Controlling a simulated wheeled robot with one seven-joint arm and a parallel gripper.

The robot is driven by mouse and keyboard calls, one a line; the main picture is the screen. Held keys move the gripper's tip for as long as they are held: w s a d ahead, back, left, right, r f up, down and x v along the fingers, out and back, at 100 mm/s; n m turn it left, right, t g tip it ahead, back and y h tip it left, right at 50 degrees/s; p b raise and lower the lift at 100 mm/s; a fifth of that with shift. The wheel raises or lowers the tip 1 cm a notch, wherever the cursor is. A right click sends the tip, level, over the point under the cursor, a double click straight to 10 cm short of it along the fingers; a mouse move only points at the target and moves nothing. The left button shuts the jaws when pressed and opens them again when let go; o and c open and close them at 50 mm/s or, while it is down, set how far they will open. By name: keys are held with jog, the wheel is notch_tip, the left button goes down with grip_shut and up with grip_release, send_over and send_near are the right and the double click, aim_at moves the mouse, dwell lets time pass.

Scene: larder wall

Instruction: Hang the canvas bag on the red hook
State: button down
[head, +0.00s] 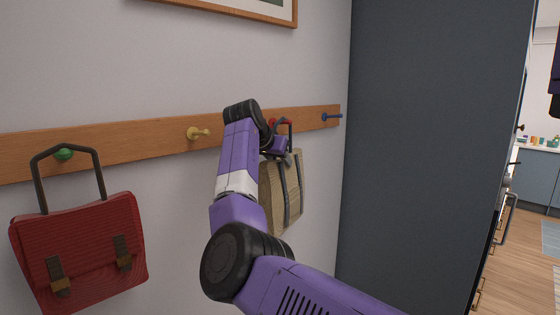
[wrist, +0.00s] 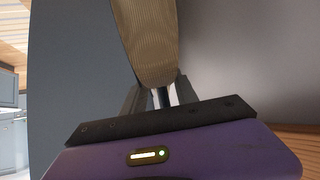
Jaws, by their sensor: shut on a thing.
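The tan canvas bag (head: 278,196) with dark straps hangs upright against the wall, just below the rail at right of centre. My gripper (head: 284,153) is at its top, shut on the bag's dark handle. The red hook (head: 272,122) shows at the rail behind my wrist, partly hidden. The top of the handle is close to the red hook; I cannot tell whether it is over it or only in front of it. In the wrist view the bag (wrist: 150,45) fills the top middle, beyond the fingers (wrist: 160,98).
A wooden rail (head: 120,137) runs along the wall with a yellow hook (head: 197,133) and a blue hook (head: 330,116). A red satchel (head: 82,245) hangs on the green hook (head: 63,154). A tall dark cabinet (head: 430,150) stands close on the right. A picture frame (head: 250,14) is above.

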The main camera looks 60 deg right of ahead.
aim_at(272, 159)
jog(key=c, duration=0.9)
grip_release()
jog(key=shift+o, duration=0.2)
jog(key=shift+f, duration=0.1)
jog(key=b+v, duration=0.2)
jog(key=v, duration=0.5)
jog(key=shift+a+r, duration=0.3)
jog(key=shift+s, duration=0.1)
